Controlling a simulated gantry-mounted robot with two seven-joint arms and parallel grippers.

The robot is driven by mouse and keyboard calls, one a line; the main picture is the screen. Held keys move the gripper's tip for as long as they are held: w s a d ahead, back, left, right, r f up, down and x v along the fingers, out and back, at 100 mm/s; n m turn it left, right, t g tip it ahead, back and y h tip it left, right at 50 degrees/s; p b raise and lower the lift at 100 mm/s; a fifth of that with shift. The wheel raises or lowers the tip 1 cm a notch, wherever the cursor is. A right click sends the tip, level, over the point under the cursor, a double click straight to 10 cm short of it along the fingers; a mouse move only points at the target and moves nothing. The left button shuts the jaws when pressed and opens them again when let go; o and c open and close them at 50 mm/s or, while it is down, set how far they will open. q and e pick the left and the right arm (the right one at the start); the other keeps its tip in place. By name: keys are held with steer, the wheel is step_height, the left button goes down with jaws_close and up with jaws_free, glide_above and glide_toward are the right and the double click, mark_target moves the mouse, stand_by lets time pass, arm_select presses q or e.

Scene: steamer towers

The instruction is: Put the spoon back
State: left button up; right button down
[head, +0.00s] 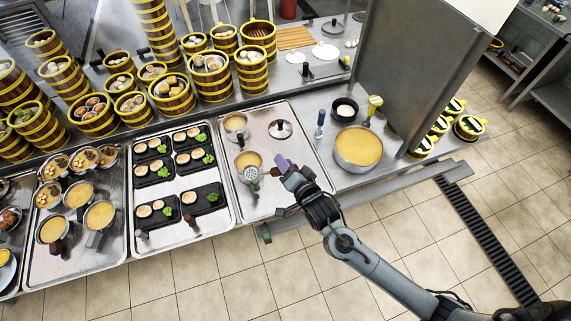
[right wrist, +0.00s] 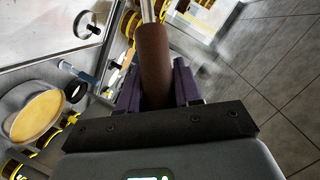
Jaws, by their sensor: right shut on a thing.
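My right gripper (head: 283,164), with purple fingers, is over the right-hand metal tray. It is shut on the brown handle of the spoon (right wrist: 154,62), which fills the middle of the right wrist view, with its metal shaft running up out of the picture. In the head view the spoon's perforated metal head (head: 251,172) shows just left of the gripper. It overlaps the near edge of a small pan of yellow soup (head: 246,158); I cannot tell whether it touches the pan. My left gripper is not in view.
A large pot of yellow soup (head: 358,149) stands right of the tray, with a blue-handled utensil (head: 320,122) and a dark bowl (head: 345,107) beside it. A lid (head: 280,129) lies on the tray (head: 294,112). Bamboo steamers (head: 173,95) stand behind. A grey partition (head: 408,60) rises at right.

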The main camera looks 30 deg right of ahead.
arm_select(q)
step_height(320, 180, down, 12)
steer(key=b, duration=1.2)
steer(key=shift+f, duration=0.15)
arm_select(e)
steer(key=w+d+f+m+g+h, duration=0.3)
steer(key=d+f+m+h, duration=0.4)
steer(key=d+f, duration=1.1)
step_height(320, 180, down, 4)
steer(key=shift+w+d+m+h, duration=0.35)
steer(key=shift+w+h, duration=0.35)
steer(key=shift+h, duration=0.5)
